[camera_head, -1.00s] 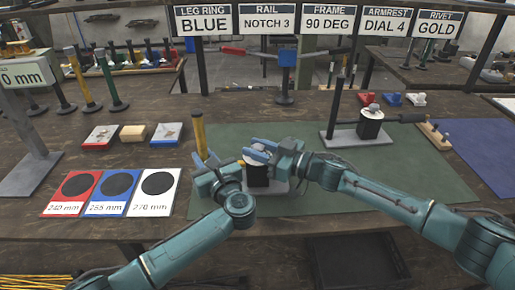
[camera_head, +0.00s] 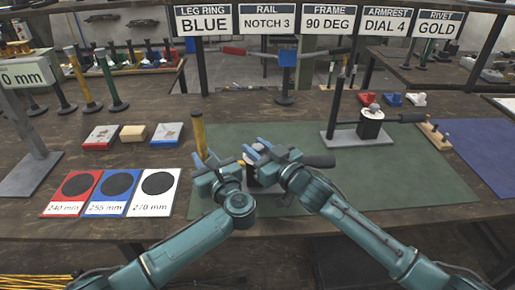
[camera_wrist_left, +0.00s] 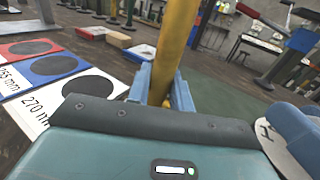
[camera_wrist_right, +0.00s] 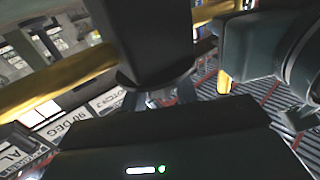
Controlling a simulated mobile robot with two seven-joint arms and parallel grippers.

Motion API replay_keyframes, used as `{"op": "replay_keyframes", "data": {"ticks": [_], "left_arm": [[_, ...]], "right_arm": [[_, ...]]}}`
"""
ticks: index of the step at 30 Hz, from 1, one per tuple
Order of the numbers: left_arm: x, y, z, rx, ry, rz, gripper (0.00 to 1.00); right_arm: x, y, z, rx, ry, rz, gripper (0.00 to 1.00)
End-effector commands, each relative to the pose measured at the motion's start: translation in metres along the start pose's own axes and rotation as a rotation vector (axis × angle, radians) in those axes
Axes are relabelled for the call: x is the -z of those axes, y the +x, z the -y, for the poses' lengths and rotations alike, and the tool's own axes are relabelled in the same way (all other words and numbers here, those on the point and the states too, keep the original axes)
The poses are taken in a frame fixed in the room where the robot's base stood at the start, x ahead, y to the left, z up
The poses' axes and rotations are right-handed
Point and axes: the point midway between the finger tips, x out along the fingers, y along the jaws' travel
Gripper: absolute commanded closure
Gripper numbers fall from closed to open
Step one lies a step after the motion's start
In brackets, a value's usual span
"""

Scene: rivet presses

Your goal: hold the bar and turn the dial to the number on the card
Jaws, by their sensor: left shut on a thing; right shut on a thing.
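The yellow bar (camera_head: 199,137) stands nearly upright. My left gripper (camera_head: 206,164) is shut on it low down; the left wrist view shows the bar (camera_wrist_left: 172,55) between the blue fingers. The dial unit (camera_head: 265,176), dark with a pale top, is just right of the bar. My right gripper (camera_head: 257,153) is shut at its top, hiding the knob. A pale disc (camera_wrist_left: 290,150) with a dark mark shows beside the right gripper's blue fingers in the left wrist view. I cannot read the dial's setting. The card (camera_head: 384,22) reads ARMREST DIAL 4.
Cards marked 240, 255 and 270 mm (camera_head: 154,192) lie left. The green mat (camera_head: 430,180) is clear at right.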

Motion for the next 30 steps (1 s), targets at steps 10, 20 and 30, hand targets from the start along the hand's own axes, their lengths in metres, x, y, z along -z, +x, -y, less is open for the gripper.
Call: {"op": "replay_keyframes", "data": {"ticks": [10, 20, 30], "left_arm": [[-0.0003, -0.0017, 0.0026, 0.008, 0.000, 0.000, 1.00], [0.0000, -0.0023, 0.0032, 0.010, 0.000, -0.002, 1.00], [0.0003, -0.0025, 0.0032, 0.011, 0.000, -0.002, 1.00]], "right_arm": [[0.0041, 0.0016, 0.0059, -0.147, 0.007, -0.012, 0.93], [0.0048, 0.0011, 0.0041, -0.224, 0.004, -0.011, 0.93], [0.0038, 0.0003, 0.0025, -0.246, 0.002, -0.007, 0.93]]}}
